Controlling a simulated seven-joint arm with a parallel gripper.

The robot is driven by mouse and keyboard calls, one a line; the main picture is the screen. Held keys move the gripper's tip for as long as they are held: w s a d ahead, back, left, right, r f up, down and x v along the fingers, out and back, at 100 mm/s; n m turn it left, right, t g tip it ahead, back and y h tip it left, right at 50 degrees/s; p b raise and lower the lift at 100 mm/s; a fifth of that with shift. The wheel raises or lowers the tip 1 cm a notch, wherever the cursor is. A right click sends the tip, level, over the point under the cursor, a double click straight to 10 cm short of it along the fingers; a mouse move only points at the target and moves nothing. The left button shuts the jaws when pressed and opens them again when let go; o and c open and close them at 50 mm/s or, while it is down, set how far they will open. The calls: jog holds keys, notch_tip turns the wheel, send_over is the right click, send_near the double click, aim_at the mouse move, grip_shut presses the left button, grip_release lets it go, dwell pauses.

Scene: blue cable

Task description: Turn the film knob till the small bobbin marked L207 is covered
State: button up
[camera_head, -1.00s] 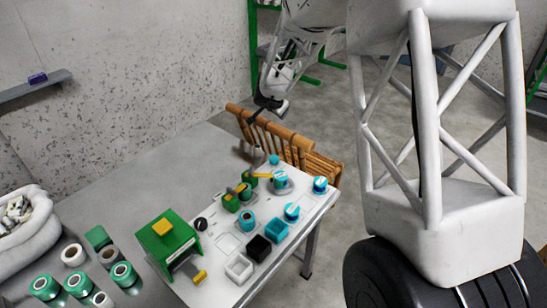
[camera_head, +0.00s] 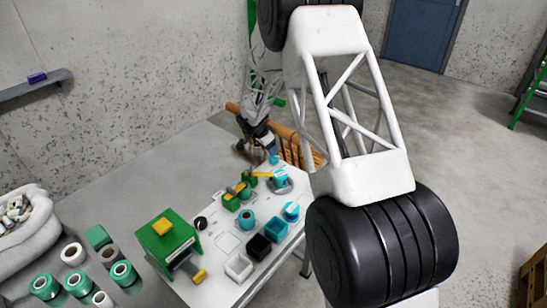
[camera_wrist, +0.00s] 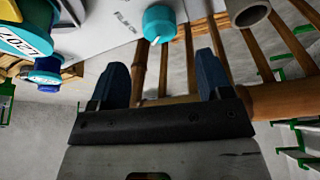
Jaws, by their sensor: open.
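The film knob (camera_wrist: 159,23) is a small teal knob with a white pointer line at the top of the wrist view, beside printing that begins "FILM"; it also shows at the board's far end in the head view (camera_head: 274,159). A teal bobbin (camera_wrist: 28,38) at the wrist view's upper left has a white label, upside down, that seems to read L207. A teal bobbin on a grey disc (camera_head: 280,179) stands near the knob in the head view. My gripper (camera_wrist: 158,68) is open and empty; its two blue fingers are apart, with the knob beyond and between them, not touched.
A bamboo rack (camera_head: 300,150) stands close behind the board (camera_head: 208,292). A blue-based piece (camera_wrist: 47,72) is left of my fingers. The board holds green blocks, a green box (camera_head: 170,238), small trays and a further teal bobbin (camera_head: 291,211). Several spools stand at the lower left.

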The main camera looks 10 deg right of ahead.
aim_at(274, 159)
dwell(0.3)
jog(key=shift+x, duration=3.85)
jog(key=shift+w, duration=0.1)
jog(key=c, duration=0.9)
